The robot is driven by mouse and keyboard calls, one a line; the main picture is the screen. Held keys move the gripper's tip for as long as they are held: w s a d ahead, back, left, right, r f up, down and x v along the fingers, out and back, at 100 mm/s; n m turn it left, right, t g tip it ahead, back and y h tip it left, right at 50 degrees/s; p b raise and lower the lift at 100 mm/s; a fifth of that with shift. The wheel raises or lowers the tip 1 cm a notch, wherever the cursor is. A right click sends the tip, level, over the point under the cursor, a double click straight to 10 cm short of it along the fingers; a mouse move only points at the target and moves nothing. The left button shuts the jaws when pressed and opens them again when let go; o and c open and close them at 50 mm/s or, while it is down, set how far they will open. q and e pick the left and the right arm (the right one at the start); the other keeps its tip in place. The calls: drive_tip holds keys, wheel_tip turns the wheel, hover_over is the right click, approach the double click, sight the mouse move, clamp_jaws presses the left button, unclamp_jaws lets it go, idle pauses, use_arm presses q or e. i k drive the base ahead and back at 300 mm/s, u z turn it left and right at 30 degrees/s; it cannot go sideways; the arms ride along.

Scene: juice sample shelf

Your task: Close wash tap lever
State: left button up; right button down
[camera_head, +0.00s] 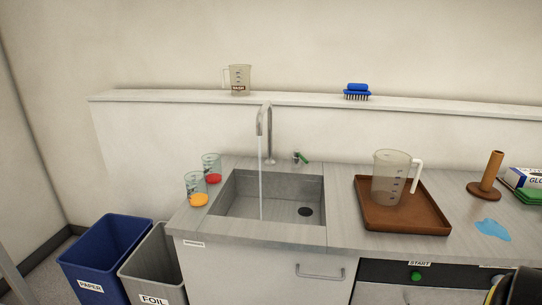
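The wash tap (269,135) is a tall metal spout curving over the sink (232,205). A thin stream of water (261,182) falls from it into the basin. The tap lever (303,158) is a small green handle on a metal base just right of the spout, slanting down to the right. Neither of my grippers shows clearly. A dark shape with yellow and white parts is cut off at the bottom right corner; I cannot tell what it is.
Two beakers, with orange (197,199) and red (213,178) contents, stand left of the sink. A clear jug (390,176) stands on a brown tray (423,217) at right. A blue puddle (492,229) lies near a wooden peg stand (490,174). A ledge (310,101) runs behind.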

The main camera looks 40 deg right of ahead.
sight(296, 152)
drive_tip(key=z, duration=0.45)
drive_tip(key=i, duration=0.95)
drive_tip(key=z, duration=0.65)
